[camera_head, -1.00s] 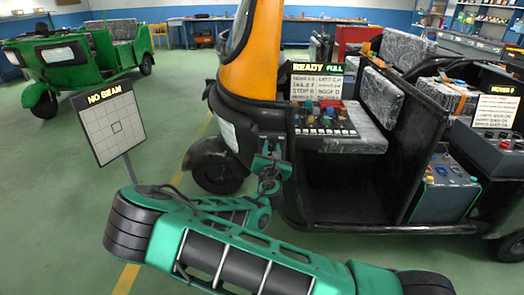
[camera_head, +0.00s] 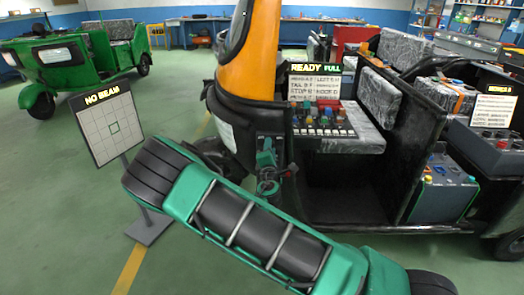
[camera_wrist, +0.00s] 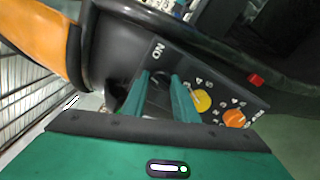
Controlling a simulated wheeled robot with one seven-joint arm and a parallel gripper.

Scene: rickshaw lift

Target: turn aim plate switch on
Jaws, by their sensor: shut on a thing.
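A dark switch panel (camera_wrist: 222,86) on the front of the orange and black rickshaw fills the middle of the wrist view. My gripper (camera_wrist: 160,80) is at the panel, near an "ON" label. Its two green fingers are shut on a dark switch that is mostly hidden between them. My gripper also shows small in the head view (camera_head: 267,165), where its hold is too small to tell.
A yellow knob (camera_wrist: 201,101), an orange knob (camera_wrist: 234,118) and a red button (camera_wrist: 256,79) are right of my fingers. The rickshaw (camera_head: 252,60) carries a button console (camera_head: 322,118) under a "READY FULL" sign. Open green floor lies left, around the aim plate's stand.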

